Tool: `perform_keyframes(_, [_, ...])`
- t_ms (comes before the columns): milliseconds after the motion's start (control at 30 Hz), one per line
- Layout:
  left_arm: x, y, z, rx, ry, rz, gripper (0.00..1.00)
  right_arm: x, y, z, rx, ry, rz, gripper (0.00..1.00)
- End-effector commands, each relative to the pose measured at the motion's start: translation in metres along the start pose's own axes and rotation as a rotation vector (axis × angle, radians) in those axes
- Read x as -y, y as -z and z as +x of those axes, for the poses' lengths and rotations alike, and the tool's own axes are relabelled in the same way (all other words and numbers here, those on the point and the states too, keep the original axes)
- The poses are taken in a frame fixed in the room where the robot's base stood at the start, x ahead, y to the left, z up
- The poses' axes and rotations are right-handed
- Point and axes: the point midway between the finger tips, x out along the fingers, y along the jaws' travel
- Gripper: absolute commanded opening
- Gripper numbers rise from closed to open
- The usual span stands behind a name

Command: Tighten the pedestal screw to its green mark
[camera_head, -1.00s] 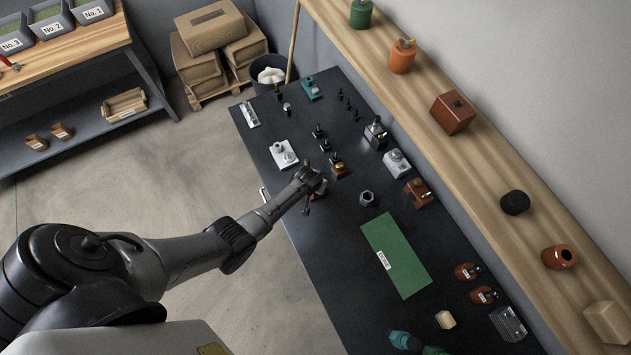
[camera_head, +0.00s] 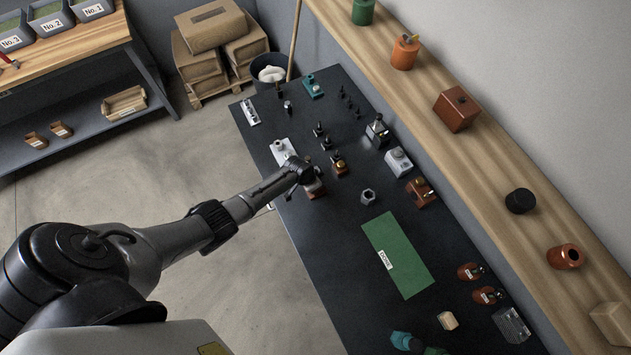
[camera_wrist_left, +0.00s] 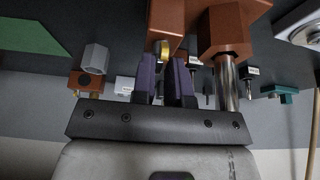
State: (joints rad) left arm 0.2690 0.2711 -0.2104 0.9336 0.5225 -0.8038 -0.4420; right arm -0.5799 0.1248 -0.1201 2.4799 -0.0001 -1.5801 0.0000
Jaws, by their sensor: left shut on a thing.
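A red-brown pedestal fixture (camera_head: 316,189) stands near the left edge of the black bench, partly hidden by my left gripper (camera_head: 310,178). In the left wrist view the fixture shows as a red-brown block (camera_wrist_left: 225,28) with a silver post (camera_wrist_left: 228,82) beside my fingers, and a brass-coloured part (camera_wrist_left: 163,50) shows by the fingertips. My left gripper (camera_wrist_left: 167,70) is shut on a part of the fixture, seemingly its screw; the gripped part is mostly hidden between the dark fingers. I cannot make out a green mark. My right gripper is not in view.
A white fixture (camera_head: 283,149) and a small brown-and-black piece (camera_head: 339,164) stand close to the gripper. A grey hex nut (camera_head: 368,196) and a green mat (camera_head: 407,262) lie to the right. A wooden shelf (camera_head: 484,150) runs along the wall behind the bench.

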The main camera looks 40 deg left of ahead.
Motion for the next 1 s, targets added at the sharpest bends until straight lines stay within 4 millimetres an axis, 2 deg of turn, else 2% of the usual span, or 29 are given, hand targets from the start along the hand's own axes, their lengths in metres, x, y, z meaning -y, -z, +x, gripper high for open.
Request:
perform_keyframes(33, [0.0016, -0.01, 0.006, 0.014, 0.003, 0.008, 0.0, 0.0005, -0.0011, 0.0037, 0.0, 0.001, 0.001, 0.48])
perform_keyframes(533, [0.0017, -0.0101, 0.0056, 0.014, -0.001, 0.019, 0.0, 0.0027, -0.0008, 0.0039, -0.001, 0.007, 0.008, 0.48])
perform_keyframes(567, [0.0017, -0.01, 0.0056, 0.014, -0.001, 0.019, 0.17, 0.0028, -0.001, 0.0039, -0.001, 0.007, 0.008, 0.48])
perform_keyframes(700, [0.0011, -0.0093, 0.0052, 0.014, -0.003, 0.018, 0.3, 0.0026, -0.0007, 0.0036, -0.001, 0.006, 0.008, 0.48])
perform_keyframes(733, [0.001, -0.0087, 0.0049, 0.013, -0.003, 0.018, 0.33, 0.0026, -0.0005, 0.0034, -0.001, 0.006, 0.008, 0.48])
perform_keyframes(1000, [0.0007, -0.0048, 0.0019, 0.008, -0.005, 0.017, 0.33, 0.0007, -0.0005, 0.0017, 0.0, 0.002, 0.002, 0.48])
